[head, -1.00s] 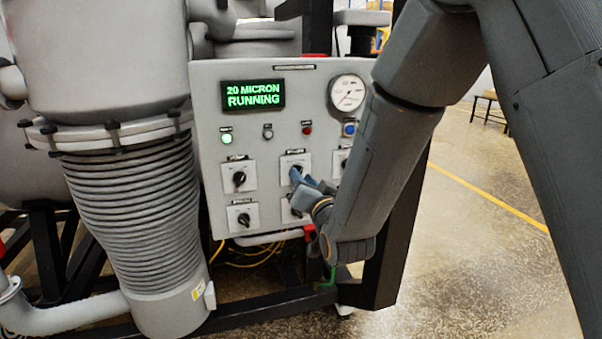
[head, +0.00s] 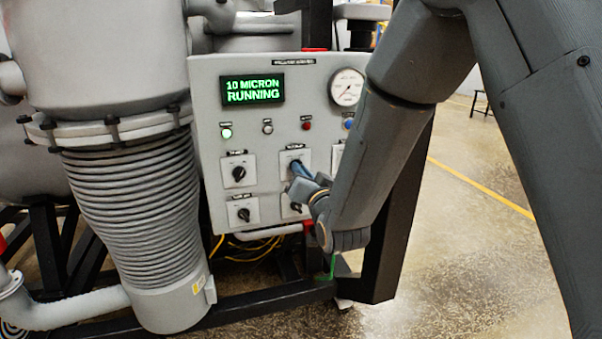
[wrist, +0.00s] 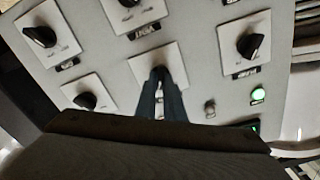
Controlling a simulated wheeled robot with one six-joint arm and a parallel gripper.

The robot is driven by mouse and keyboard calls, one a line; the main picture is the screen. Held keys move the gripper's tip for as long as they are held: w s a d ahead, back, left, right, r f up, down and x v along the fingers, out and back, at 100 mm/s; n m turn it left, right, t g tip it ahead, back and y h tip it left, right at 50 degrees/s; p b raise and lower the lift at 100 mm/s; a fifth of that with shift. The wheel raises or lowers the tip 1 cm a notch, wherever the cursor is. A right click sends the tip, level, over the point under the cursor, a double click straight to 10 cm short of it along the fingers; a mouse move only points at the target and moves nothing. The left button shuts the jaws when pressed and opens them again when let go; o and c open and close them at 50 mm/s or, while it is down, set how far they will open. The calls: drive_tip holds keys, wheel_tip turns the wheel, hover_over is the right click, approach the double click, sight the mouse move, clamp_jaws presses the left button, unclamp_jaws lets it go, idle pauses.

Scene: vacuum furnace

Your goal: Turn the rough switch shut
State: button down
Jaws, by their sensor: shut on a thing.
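The grey control panel (head: 268,125) carries black rotary switches on white square plates. My gripper (head: 299,170) is at the upper middle switch (head: 293,154), its blue-grey fingers shut on the knob. The wrist view shows the panel upside down, with my gripper (wrist: 160,82) closed around the black knob (wrist: 158,73) at the middle of its plate (wrist: 150,58). The fingers hide most of the knob, so its pointer angle is unclear. The label by this switch is too small to read for certain.
The green display (head: 253,91) reads "10 MICRON RUNNING". A green lamp (head: 226,133) is lit. Neighbouring switches stand close by at the upper left (head: 239,173) and lower left (head: 243,213). A round gauge (head: 347,87) is at upper right. The floor to the right is open.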

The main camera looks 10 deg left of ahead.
drive_tip(key=n+b, duration=0.6)
drive_tip(key=n, duration=0.5)
drive_tip(key=shift+a+n, duration=0.1)
drive_tip(key=shift+n, duration=0.2)
idle(0.3)
drive_tip(key=c, duration=1.9)
unclamp_jaws()
drive_tip(key=shift+o, duration=0.2)
drive_tip(key=shift+s, duration=0.1)
drive_tip(key=b+v, duration=0.2)
drive_tip(key=v, duration=0.5)
drive_tip(key=shift+s+d, duration=0.25)
drive_tip(key=shift+s, duration=0.05)
